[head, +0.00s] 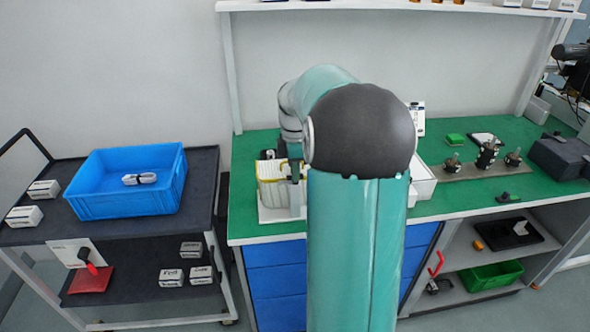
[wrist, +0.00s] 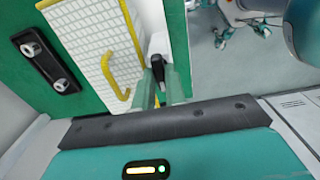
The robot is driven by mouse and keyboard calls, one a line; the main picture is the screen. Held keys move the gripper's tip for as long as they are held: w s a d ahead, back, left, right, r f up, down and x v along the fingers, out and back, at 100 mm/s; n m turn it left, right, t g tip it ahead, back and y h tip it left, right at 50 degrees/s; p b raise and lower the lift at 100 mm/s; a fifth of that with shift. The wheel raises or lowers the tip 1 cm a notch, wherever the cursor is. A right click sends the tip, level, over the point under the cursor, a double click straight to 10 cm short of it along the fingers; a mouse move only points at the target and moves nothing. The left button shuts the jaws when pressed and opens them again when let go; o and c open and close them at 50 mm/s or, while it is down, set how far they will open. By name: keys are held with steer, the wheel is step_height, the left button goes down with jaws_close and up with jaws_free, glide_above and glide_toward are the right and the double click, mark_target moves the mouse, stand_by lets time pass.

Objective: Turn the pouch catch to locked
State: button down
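A white grid-patterned pouch (wrist: 90,40) with yellow trim and a yellow hook-shaped handle (wrist: 115,78) fills the upper left of the wrist view. In the head view the pouch (head: 270,188) stands on the green bench, partly behind my arm. A small black lever-like part (wrist: 157,66), which looks like the catch, is beside the pouch's right edge. My gripper (wrist: 160,82) is at this part, its pale green fingers on either side of its lower end. I cannot tell whether they touch it.
A black fitting with two round metal parts (wrist: 47,62) lies left of the pouch. A blue bin (head: 125,185) stands on the dark cart at left. Several instruments (head: 487,155) stand on the bench at right. My arm hides the bench middle.

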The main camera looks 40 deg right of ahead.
steer(key=shift+m, duration=0.3)
steer(key=m, duration=0.8)
steer(key=shift+m, duration=0.3)
steer(key=m, duration=0.4)
steer(key=shift+m, duration=2.4)
steer(key=c, duration=1.4)
jaws_free()
steer(key=shift+c, duration=0.2)
